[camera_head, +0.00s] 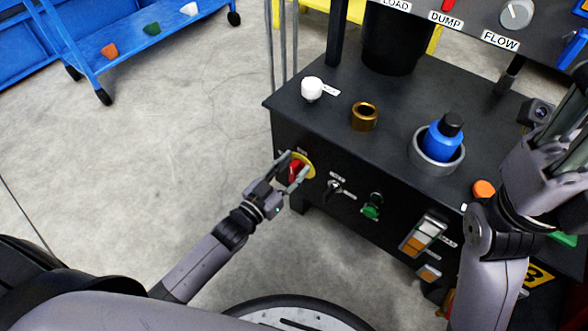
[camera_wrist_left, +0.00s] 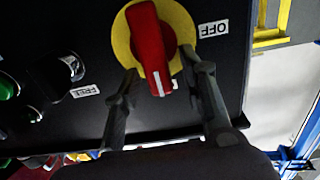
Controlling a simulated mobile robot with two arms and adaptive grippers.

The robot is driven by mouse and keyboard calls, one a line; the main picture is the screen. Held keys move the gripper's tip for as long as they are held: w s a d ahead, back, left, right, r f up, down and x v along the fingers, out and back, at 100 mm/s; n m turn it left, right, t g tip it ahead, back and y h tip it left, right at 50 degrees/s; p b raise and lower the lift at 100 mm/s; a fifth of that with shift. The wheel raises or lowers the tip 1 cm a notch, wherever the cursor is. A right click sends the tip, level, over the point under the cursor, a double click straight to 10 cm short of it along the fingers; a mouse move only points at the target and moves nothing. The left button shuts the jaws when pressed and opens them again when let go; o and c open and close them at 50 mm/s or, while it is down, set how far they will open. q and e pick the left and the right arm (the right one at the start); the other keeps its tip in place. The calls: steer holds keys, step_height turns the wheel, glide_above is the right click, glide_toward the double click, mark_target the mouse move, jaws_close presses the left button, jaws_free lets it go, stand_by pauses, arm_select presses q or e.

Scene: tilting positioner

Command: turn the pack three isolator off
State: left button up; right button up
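A red rotary handle on a yellow disc, the isolator (camera_head: 296,170), sits on the front face of the black cabinet at its left end. In the left wrist view the red handle (camera_wrist_left: 150,45) points down towards my gripper, and an OFF label is to the right of the disc. Another label below the handle is mostly hidden. My left gripper (camera_head: 294,174) is at the isolator, its fingers (camera_wrist_left: 165,92) open on either side of the handle, with gaps visible on both sides. My right gripper (camera_head: 560,130) is raised at the right edge; its fingertips are unclear.
The cabinet face also carries a small switch (camera_head: 334,188), a green knob (camera_head: 372,206) and rocker switches (camera_head: 421,235). On the cabinet top (camera_head: 385,145) are a white knob (camera_head: 312,89), a brass ring (camera_head: 364,117) and a blue bottle (camera_head: 445,138).

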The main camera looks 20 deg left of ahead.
arm_select(q)
steer(key=shift+w+d, duration=0.1)
steer(key=shift+w, duration=0.15)
steer(key=shift+c, duration=0.4)
jaws_close()
